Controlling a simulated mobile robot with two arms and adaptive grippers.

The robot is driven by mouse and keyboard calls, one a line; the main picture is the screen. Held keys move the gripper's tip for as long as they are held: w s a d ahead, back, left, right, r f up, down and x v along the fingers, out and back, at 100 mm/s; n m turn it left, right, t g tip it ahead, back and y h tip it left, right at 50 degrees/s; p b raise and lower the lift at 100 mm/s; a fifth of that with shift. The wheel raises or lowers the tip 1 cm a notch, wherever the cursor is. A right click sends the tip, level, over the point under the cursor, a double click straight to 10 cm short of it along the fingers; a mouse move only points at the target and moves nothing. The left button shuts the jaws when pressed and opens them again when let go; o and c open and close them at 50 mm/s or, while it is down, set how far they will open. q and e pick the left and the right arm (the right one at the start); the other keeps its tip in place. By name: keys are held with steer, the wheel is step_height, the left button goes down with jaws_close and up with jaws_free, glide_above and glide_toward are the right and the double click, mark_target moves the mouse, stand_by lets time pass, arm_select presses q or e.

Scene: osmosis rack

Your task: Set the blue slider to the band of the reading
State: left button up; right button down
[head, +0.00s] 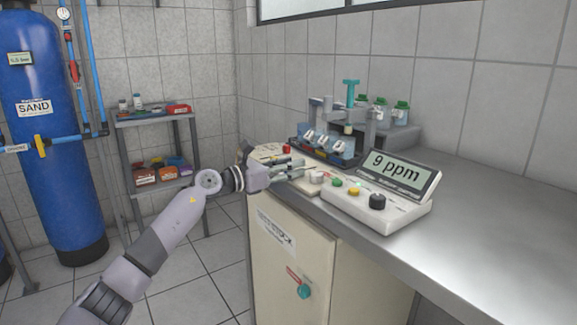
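The meter (385,207) on the counter has a tilted display (398,172) that reads "9 ppm". Its front carries a green button, a yellow button and a black knob (377,201). A flat pale panel (268,152) with a red knob (287,149) lies left of the meter, partly behind my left gripper. My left gripper (303,168) is over the counter's left end, beside the meter, with its fingers apart and nothing seen between them. I cannot make out a blue slider; the gripper may hide it. My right gripper is not in view.
A rack with blue-labelled cups (328,147) and green-capped bottles (401,112) stand behind the meter. The counter (480,235) is clear to the right. A cabinet with a teal knob (304,291) is below. A shelf (155,120) and blue tank (45,150) stand left.

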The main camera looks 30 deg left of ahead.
arm_select(q)
jaws_close()
stand_by(0.4)
stand_by(0.4)
